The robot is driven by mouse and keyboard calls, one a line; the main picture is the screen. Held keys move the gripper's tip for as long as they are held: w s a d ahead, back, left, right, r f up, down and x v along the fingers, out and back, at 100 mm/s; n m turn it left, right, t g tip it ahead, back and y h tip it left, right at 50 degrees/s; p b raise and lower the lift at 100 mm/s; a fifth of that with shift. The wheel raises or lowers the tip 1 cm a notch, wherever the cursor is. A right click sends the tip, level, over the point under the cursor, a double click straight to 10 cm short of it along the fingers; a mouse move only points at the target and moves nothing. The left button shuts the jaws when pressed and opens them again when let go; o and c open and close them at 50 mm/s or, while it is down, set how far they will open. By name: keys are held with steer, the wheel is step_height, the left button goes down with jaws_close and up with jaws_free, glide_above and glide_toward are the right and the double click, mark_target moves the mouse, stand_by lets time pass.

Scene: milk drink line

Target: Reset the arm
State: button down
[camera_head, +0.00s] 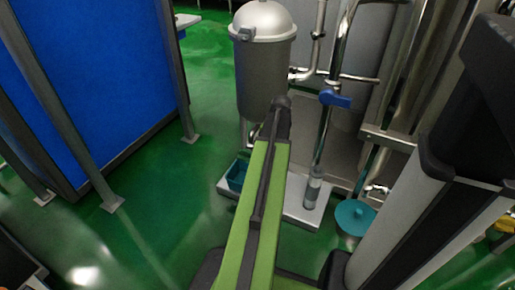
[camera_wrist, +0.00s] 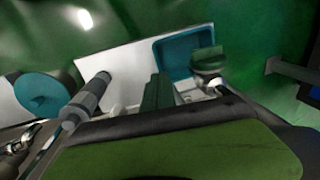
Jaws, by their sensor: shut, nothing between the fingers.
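My arm (camera_head: 258,215), green and black, reaches forward and up from the bottom of the head view and ends in a dark joint. My gripper is hidden behind the arm there. In the wrist view the green gripper fingers (camera_wrist: 158,92) show at the centre, shut side by side with nothing between them. They appear in front of a white base plate (camera_wrist: 125,70), apart from the tray as far as I can tell.
A steel tank (camera_head: 265,75) stands behind the arm, with pipes and a blue valve handle (camera_head: 335,99) to its right. A teal tray (camera_head: 238,174) and a teal disc (camera_head: 355,217) are low down. A blue panel (camera_head: 95,70) stands left; green floor between is clear.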

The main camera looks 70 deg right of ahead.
steer(key=shift+s+a+r, duration=0.1)
steer(key=shift+s+r, duration=0.15)
steer(key=shift+s, duration=0.35)
steer(key=shift+s+r, duration=0.2)
steer(key=shift+s, duration=0.35)
